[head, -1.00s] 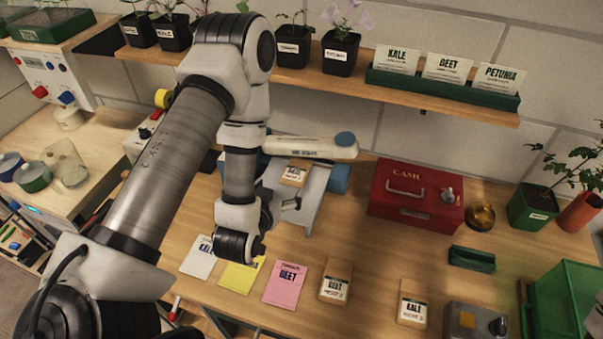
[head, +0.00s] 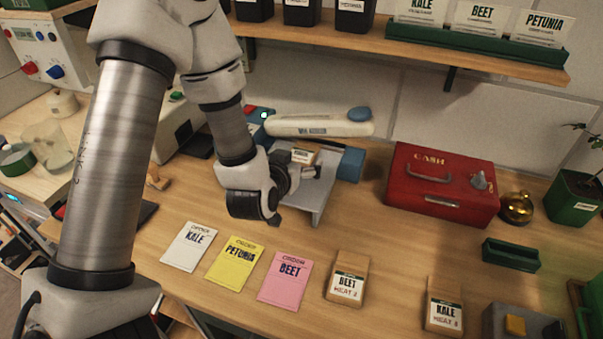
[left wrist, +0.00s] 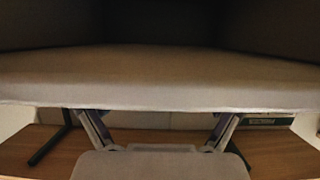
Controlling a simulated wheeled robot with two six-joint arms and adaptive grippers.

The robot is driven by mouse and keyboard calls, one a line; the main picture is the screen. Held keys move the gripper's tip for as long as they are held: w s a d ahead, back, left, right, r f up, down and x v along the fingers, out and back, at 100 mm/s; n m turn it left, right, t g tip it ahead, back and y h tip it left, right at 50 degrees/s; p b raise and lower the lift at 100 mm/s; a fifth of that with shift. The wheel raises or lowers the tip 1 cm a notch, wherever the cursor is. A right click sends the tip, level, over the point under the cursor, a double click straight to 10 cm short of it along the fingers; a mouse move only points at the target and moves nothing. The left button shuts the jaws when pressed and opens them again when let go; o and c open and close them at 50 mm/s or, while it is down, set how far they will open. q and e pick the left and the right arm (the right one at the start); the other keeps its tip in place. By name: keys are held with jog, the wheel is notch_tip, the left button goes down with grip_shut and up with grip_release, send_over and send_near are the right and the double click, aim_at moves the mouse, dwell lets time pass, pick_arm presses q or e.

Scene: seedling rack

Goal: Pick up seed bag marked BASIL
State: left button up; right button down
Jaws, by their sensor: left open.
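My right gripper is not in view.
A red cash box (head: 440,190) stands to the right. In front lie KALE (head: 190,248), PETUNIA (head: 235,262) and BEET (head: 285,278) order cards, then BEET (head: 346,280) and KALE (head: 444,305) bags.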

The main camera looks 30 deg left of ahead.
pick_arm(q)
jog(key=shift+x, duration=0.8)
jog(key=shift+r, duration=0.15)
jog(key=c, duration=1.2)
